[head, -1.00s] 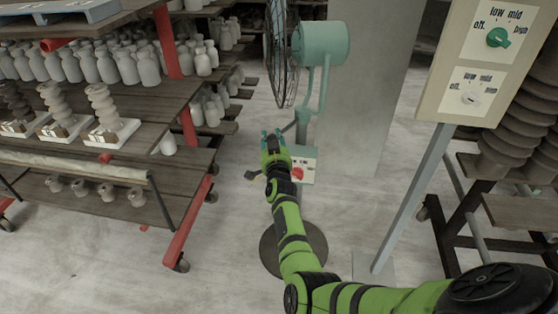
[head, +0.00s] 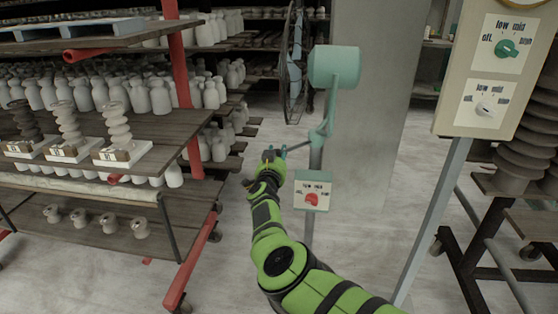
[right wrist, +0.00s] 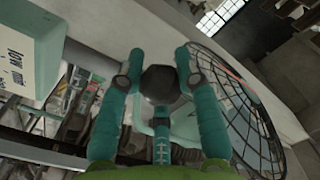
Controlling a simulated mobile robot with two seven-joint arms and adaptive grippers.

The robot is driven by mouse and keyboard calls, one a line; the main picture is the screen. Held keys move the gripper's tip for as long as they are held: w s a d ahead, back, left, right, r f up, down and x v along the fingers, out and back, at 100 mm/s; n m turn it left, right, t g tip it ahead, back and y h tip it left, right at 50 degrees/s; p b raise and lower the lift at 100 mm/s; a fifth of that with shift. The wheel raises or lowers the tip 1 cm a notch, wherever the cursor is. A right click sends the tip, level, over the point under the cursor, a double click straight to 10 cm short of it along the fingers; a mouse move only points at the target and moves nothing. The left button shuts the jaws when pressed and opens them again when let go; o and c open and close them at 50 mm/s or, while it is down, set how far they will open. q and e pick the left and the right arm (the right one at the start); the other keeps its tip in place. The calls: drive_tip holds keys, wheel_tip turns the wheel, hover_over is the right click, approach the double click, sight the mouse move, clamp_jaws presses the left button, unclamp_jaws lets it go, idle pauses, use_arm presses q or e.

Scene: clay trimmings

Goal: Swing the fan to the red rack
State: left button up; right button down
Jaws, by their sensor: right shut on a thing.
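A thin handle arm (head: 300,147) reaches left from the pole to my right gripper (head: 272,156). In the right wrist view the fingers are closed around a dark knob (right wrist: 160,84), with the fan cage (right wrist: 245,110) at the right. The red rack (head: 183,85) stands at left, with red posts and wooden shelves, apart from the fan. My left gripper is not in view.
White bottles (head: 160,97) and coil-shaped pieces (head: 118,130) crowd the rack shelves. A dial box (head: 312,193) is on the fan pole. A control panel (head: 465,110) on a slanted post and a dark rack stand at right. Floor (head: 220,265) between is bare.

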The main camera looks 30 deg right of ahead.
drive_tip(key=shift+w+a, duration=0.15)
drive_tip(key=shift+a, duration=0.2)
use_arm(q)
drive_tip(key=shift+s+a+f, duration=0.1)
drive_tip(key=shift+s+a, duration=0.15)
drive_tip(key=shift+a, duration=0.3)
use_arm(e)
drive_tip(key=c, duration=0.9)
unclamp_jaws()
drive_tip(key=shift+r, duration=0.1)
